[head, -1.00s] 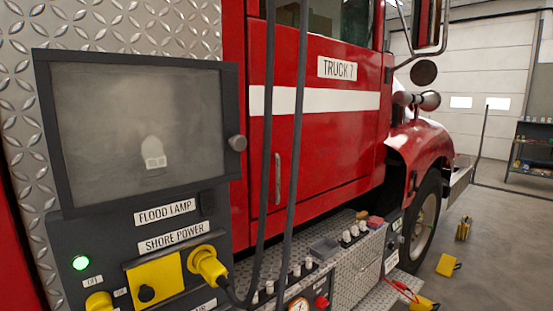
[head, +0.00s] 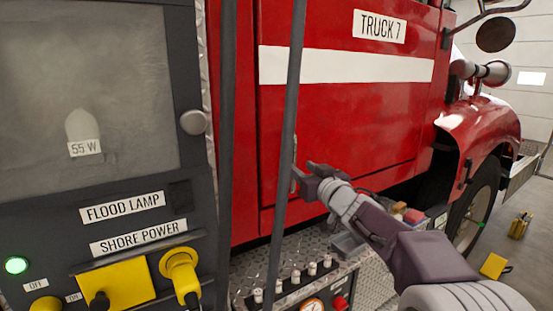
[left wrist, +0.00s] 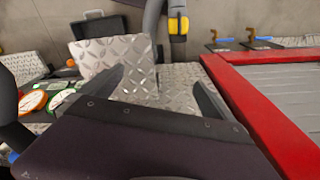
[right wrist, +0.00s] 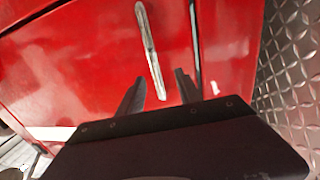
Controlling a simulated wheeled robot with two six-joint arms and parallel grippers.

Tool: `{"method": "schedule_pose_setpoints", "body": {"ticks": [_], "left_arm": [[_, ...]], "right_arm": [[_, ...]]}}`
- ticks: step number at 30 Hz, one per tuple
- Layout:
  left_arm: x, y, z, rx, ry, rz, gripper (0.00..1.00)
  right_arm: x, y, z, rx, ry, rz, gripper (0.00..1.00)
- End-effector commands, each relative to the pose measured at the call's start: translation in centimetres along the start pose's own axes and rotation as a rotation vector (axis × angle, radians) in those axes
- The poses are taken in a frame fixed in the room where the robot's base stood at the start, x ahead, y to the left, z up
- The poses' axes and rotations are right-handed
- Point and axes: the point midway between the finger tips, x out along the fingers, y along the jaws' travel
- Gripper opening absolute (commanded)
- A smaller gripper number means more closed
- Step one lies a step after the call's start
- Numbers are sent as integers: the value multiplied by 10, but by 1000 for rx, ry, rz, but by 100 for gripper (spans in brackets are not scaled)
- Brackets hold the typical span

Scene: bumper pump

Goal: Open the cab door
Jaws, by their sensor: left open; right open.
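The red cab door (head: 345,120) is closed and bears a white stripe and a TRUCK 7 label. Its upright metal handle (head: 294,160) is partly hidden by my right gripper (head: 303,180) and a dark pole. In the right wrist view, the handle (right wrist: 149,40) runs down between the two spread fingers of my right gripper (right wrist: 157,82). I cannot tell whether they touch it. My left gripper (left wrist: 156,82) is open and empty in the left wrist view, near tread-plate metal, and is out of the head view.
A dark panel (head: 190,215) with a yellow plug (head: 180,270) stands at the left. Gauges and valves (head: 312,300) line the step below.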

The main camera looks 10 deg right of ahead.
Motion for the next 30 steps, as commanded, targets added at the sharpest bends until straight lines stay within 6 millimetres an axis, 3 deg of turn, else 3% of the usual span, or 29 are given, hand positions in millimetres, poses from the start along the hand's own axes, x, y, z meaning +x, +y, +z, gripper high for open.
{"method": "schedule_pose_setpoints", "body": {"ticks": [8, 21, 30], "left_arm": [[0, 0, 0, 0, 0, 0, 100], [-13, 0, -1, 0, 0, 0, 100], [-13, 0, -1, 0, 0, 0, 100]], "right_arm": [[2, 8, 2, 1, -3, 16, 41], [80, 9, 1, 1, -4, 15, 41], [89, 10, 3, 2, -4, 17, 41]]}}
